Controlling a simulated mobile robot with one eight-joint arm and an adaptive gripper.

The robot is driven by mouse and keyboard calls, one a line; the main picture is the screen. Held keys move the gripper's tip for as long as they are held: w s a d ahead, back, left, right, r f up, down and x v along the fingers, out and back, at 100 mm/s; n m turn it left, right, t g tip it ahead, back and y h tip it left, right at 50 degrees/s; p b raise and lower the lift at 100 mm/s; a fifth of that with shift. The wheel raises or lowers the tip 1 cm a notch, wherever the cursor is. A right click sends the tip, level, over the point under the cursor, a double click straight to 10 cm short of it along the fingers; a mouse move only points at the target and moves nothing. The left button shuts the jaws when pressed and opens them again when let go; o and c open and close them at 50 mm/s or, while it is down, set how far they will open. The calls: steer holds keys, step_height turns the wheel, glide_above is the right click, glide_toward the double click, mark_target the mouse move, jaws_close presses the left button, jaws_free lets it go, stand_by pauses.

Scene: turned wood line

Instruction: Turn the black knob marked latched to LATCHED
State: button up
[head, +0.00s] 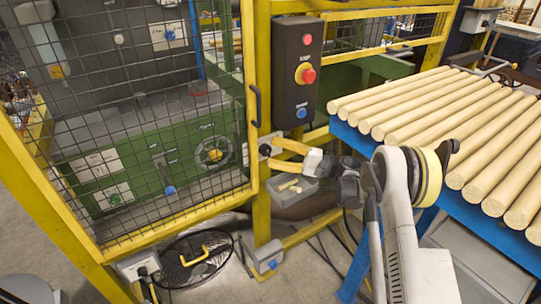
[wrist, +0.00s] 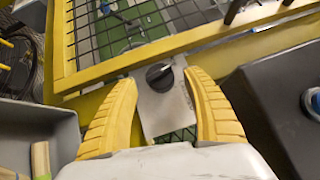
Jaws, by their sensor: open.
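The black knob (wrist: 158,76) sits on a light metal plate (wrist: 163,117) fixed to a yellow post. In the wrist view it shows between and just beyond the tips of my two yellow fingers. A pale mark runs slantwise across its face; the lettering is too small to read. In the head view the knob (head: 265,150) is a small dark spot on the post beside the cage door. My gripper (head: 273,152) points left at it with fingers spread. In the wrist view my gripper (wrist: 159,78) is open and empty; I cannot tell whether either finger touches the knob.
A black control box (head: 298,70) with a red button hangs above on the post. A grey bin (head: 293,190) with wooden pieces sits just below my gripper. The yellow-framed mesh door (head: 150,120) stands left. Wooden rods (head: 450,105) lie on a blue-framed table right.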

steer(key=shift+w+a+r, duration=0.1)
steer(key=shift+w+a, duration=0.05)
steer(key=shift+a, duration=0.5)
steer(key=shift+c, duration=0.2)
steer(key=c, duration=1.1)
steer(key=shift+c, duration=0.2)
